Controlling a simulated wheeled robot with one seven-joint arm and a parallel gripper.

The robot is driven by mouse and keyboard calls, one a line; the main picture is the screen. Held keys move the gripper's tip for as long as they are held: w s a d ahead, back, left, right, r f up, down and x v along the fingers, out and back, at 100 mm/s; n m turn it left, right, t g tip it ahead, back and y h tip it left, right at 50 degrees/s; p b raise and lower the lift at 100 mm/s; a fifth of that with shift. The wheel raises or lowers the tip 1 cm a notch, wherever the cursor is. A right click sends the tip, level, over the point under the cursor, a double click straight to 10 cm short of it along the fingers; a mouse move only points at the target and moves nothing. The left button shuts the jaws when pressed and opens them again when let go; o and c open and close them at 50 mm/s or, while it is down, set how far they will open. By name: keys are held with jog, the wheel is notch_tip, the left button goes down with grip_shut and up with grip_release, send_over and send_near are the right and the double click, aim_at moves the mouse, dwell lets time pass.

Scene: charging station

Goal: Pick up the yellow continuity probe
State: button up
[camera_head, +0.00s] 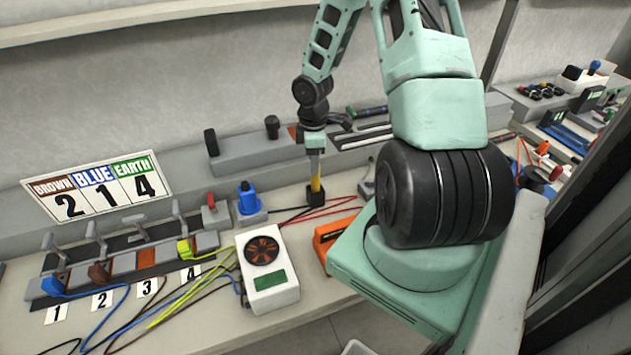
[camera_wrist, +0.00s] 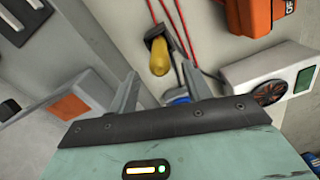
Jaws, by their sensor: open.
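The yellow continuity probe (camera_head: 316,184) stands upright in a small black holder (camera_head: 316,198) on the bench, with red leads running beside it. In the wrist view the yellow probe (camera_wrist: 160,58) shows end-on in front of its black holder (camera_wrist: 154,38). My gripper (camera_head: 315,153) points down right above the probe. In the wrist view my gripper (camera_wrist: 160,80) is open, one finger to each side of the probe's line, with nothing held. Whether the fingertips are level with the probe's top cannot be told.
A white meter with a round dial (camera_head: 268,268) and an orange box (camera_head: 337,236) stand nearer the front. A blue plug (camera_head: 248,198) is left of the probe. A grey ledge (camera_head: 255,153) runs behind. Coloured leads cross the bench near the numbered switches.

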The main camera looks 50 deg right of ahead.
aim_at(315, 179)
jog(key=shift+s+d+f+p, duration=0.1)
jog(key=shift+f+p, duration=0.2)
jog(key=shift+f, duration=1.65)
jog(key=shift+s+d+f+p, duration=0.1)
jog(key=shift+f+p, duration=0.2)
jog(key=shift+f, duration=1.6)
jog(key=c, duration=1.1)
